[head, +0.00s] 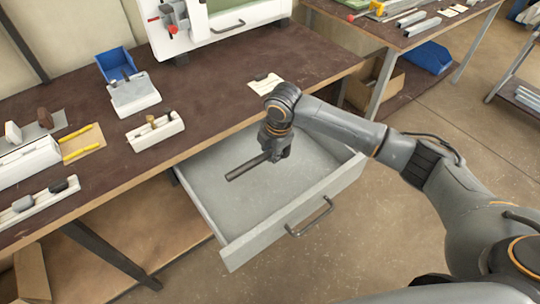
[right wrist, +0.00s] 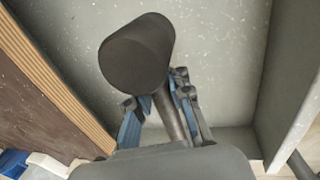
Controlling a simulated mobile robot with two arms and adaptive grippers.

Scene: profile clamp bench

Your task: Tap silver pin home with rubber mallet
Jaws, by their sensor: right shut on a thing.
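My right gripper (head: 275,152) is above the open grey drawer and shut on the rubber mallet. The mallet's dark handle (head: 245,168) sticks out to the left and slightly down in the head view. In the right wrist view, the black cylindrical mallet head (right wrist: 135,52) is close to the camera, and its handle (right wrist: 172,115) passes between the blue-padded fingers (right wrist: 160,112). I cannot pick out the silver pin with certainty; small pins or knobs on the white bench blocks are too small to tell. My left gripper is not in view.
The open drawer (head: 235,250) juts from the brown workbench (head: 90,118); its inside looks empty. White fixture blocks (head: 160,137) and a blue bin (head: 114,62) stand on the bench. A white machine (head: 240,25) stands behind. A second table (head: 455,20) is at right.

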